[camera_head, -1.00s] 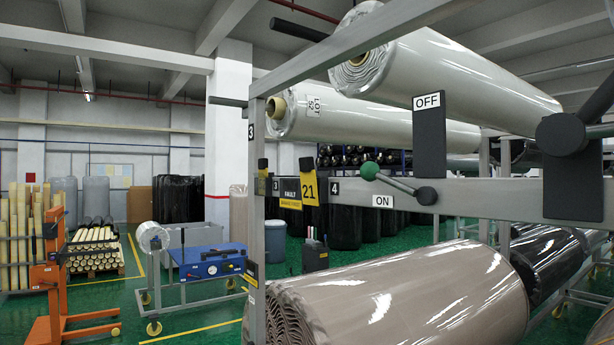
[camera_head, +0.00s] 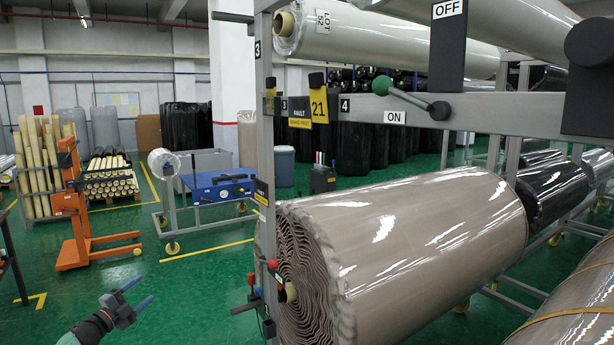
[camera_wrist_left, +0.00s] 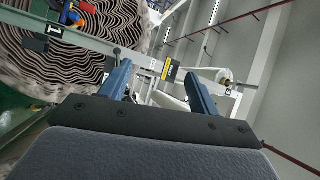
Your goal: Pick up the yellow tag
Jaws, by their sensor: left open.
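The yellow tag (camera_head: 319,105), marked 21, hangs from a black clip on the front rail of the rack, beside a black and yellow FAULT sign (camera_head: 299,111). My left gripper (camera_head: 138,291) is open and empty, low at the left over the green floor. It is well below and to the left of the tag, apart from it. In the left wrist view its two blue fingers (camera_wrist_left: 158,72) stand wide apart. A small yellow patch (camera_wrist_left: 168,73) shows between them in the distance, too small to tell surely what it is. My right gripper is not in view.
A large beige roll (camera_head: 420,255) lies low in the rack, under the rail with a green-knobbed lever (camera_head: 400,96). The rack's grey upright (camera_head: 266,150) stands left of the tag. A blue case (camera_head: 218,188) on a cart and an orange lifter (camera_head: 78,215) stand farther back.

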